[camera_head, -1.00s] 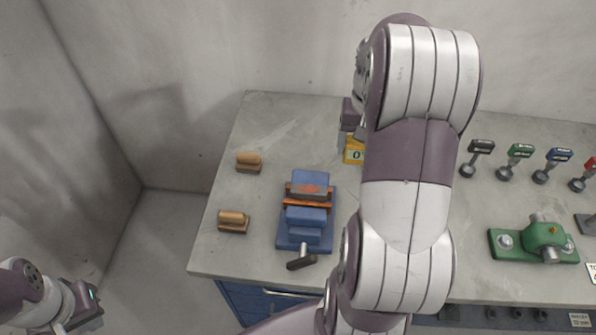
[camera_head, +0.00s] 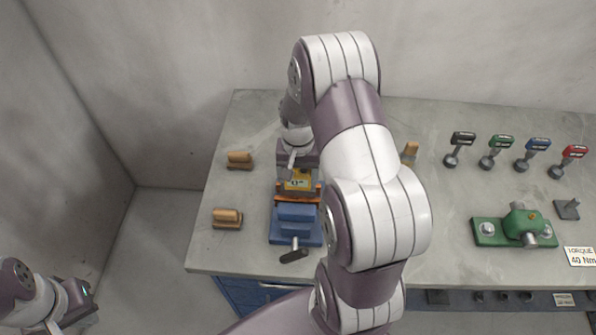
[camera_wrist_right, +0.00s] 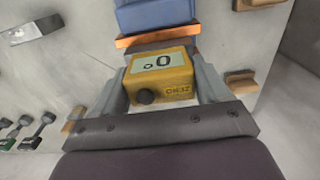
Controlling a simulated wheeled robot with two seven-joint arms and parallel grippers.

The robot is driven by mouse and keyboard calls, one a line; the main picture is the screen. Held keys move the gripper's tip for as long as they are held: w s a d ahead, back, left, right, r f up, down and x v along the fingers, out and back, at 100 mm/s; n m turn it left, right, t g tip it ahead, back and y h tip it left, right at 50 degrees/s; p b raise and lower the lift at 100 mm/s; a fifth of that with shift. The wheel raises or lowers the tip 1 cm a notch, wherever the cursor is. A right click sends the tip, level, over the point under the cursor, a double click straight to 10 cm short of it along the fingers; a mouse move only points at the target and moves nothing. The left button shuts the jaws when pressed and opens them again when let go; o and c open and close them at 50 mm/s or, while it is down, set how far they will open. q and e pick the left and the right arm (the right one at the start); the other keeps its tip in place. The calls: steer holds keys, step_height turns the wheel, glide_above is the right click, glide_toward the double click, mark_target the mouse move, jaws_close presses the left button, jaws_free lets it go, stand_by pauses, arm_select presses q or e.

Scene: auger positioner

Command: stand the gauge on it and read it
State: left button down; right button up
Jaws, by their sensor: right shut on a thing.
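The gauge (camera_head: 300,182) is a small yellow box with a display and a dark knob. It also shows in the right wrist view (camera_wrist_right: 176,88), display reading 0°. My right gripper (camera_head: 298,172) is shut on it, a finger on either side. The gauge is over the rear part of the blue vise (camera_head: 296,213), beside its orange jaw strip (camera_wrist_right: 157,37). I cannot tell whether it touches the vise. The piece seen in the vise earlier is largely hidden behind the gauge and gripper. My left gripper (camera_head: 84,303) is empty, low at the left, off the bench; its opening is unclear.
Wooden-handled blocks (camera_head: 239,160) and (camera_head: 227,218) lie left of the vise; another (camera_head: 409,153) stands behind my right arm. Several coloured-head tools (camera_head: 497,147), a green fixture (camera_head: 516,229) and a torque sign (camera_head: 580,257) are on the right. The vise handle (camera_head: 294,254) points frontward.

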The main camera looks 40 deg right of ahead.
mark_target(298, 173)
steer(key=o, duration=1.2)
steer(key=shift+s+r, duration=0.1)
steer(key=shift+r, duration=0.1)
step_height(298, 173, up, 11)
steer(key=b, duration=0.2)
steer(key=s+a+f+n, duration=0.1)
steer(key=s+a+n, duration=0.1)
steer(key=s+a, duration=0.1)
steer(key=s+a+f+n+t, duration=0.1)
steer(key=s+a+n, duration=0.1)
steer(key=a, duration=0.4)
steer(key=s+a+f+n, duration=0.2)
steer(key=s+a+n, duration=0.1)
steer(key=a+n, duration=0.1)
steer(key=shift+s+a, duration=0.3)
steer(key=shift+a, duration=0.1)
